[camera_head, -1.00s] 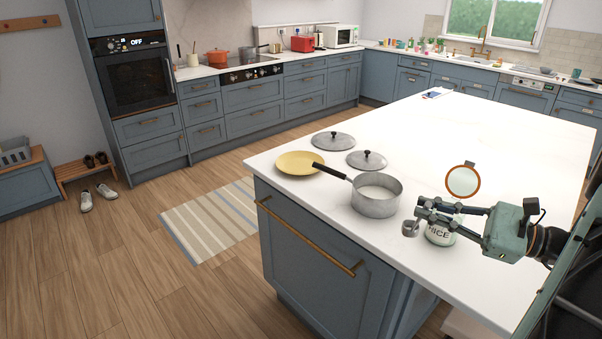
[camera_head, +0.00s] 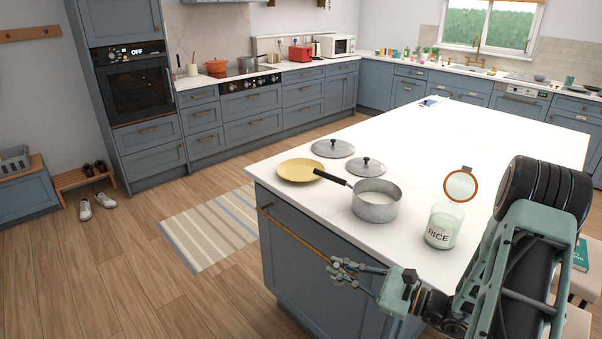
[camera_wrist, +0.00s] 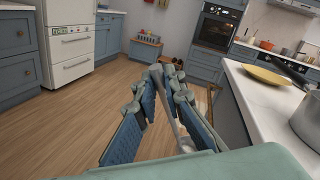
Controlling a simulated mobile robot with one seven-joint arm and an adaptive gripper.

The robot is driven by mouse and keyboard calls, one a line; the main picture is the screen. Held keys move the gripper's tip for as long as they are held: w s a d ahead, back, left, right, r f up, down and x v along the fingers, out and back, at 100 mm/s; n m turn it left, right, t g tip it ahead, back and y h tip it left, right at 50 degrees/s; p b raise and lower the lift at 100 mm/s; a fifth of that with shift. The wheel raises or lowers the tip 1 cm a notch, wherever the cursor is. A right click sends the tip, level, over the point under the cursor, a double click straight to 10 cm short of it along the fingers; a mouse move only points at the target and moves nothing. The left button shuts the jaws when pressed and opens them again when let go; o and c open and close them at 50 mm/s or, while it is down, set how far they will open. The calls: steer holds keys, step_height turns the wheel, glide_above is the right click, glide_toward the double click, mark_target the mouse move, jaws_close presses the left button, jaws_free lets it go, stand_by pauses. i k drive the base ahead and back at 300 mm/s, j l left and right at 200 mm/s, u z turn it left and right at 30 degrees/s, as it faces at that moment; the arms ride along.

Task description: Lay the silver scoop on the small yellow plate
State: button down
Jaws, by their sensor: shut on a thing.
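The small yellow plate (camera_head: 300,170) lies empty on the left corner of the white island top; it also shows in the wrist view (camera_wrist: 268,77). My gripper (camera_head: 342,268) is off the front side of the island, lower in the picture than the plate and apart from it. In the wrist view my gripper (camera_wrist: 166,80) is shut on the silver scoop (camera_wrist: 177,128), a thin grey shape between the fingers, partly hidden by them. In the head view I cannot make out the scoop clearly against the fingers.
A saucepan (camera_head: 376,206) stands beside the plate, its dark handle reaching to the plate's edge. Two lids, one of them a grey lid (camera_head: 333,148), lie behind. A glass rice jar (camera_head: 444,226) and an open round lid (camera_head: 461,185) are to the right. The island front has a long brass handle (camera_head: 300,240).

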mark_target(295, 174)
steer(key=i+j+z, duration=0.3)
steer(key=j, duration=0.5)
steer(key=j+z, duration=0.3)
steer(key=j, duration=0.55)
steer(key=j+z, duration=0.35)
steer(key=j, duration=0.55)
steer(key=i, duration=0.05)
